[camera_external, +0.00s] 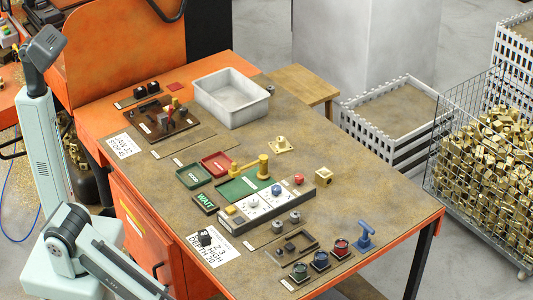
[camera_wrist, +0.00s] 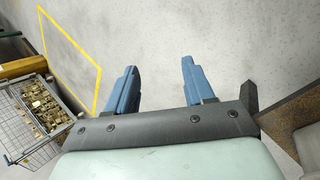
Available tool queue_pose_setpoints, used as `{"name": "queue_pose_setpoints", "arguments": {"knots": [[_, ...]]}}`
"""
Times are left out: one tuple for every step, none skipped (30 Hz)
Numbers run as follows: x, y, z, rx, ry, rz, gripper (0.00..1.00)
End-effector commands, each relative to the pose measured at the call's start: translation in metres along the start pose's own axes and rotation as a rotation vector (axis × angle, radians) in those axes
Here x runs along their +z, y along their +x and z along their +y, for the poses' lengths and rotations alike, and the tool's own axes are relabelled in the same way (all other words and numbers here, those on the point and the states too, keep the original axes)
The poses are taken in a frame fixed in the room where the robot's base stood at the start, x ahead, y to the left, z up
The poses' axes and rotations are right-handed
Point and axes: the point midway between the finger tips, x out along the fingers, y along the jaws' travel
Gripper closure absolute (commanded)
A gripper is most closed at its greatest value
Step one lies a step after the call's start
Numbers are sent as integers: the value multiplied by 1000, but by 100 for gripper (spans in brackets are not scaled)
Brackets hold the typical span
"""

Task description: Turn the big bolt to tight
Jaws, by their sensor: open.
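My gripper (camera_wrist: 159,66) shows in the wrist view with its two blue fingers wide apart and nothing between them. It faces grey floor, away from the bench top. I cannot tell for sure which part is the big bolt. In the external view, a dark brown fixture (camera_external: 158,124) with a red-tipped lever and grey metal parts sits at the back left of the bench. Two small grey round metal parts (camera_external: 294,217) stand near the white control panel (camera_external: 262,207). A blue T-shaped handle (camera_external: 365,238) stands upright near the front right edge. My fingers touch none of these.
The bench (camera_external: 330,150) also holds a grey bin (camera_external: 232,112), green and red trays (camera_external: 216,164), a yellow-handled green plate and several coloured knobs. A wire cage of brass parts (camera_external: 484,150) stands right of the bench; a wire basket (camera_wrist: 40,120) shows in the wrist view.

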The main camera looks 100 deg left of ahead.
Motion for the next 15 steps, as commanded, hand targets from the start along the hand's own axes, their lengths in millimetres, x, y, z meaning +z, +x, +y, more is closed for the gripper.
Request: {"name": "queue_pose_setpoints", "arguments": {"knots": [[-38,-1,23,54,38,43,47],[-54,-4,37,89,59,68,47],[-76,-8,57,133,85,101,47],[-91,-12,71,165,104,124,47],[-105,-16,86,196,124,147,47],[-123,-21,104,236,147,176,47],[-136,-26,118,264,164,198,47],[-148,-30,132,292,182,219,47],[-163,-38,151,328,203,247,47],[-174,-44,165,354,221,266,47],[-185,-50,179,379,237,286,47],[-199,-59,198,410,260,312,47],[-209,-68,212,432,278,331,47],[-217,-75,225,452,295,349,47],[-228,-88,243,475,319,371,47]]}}
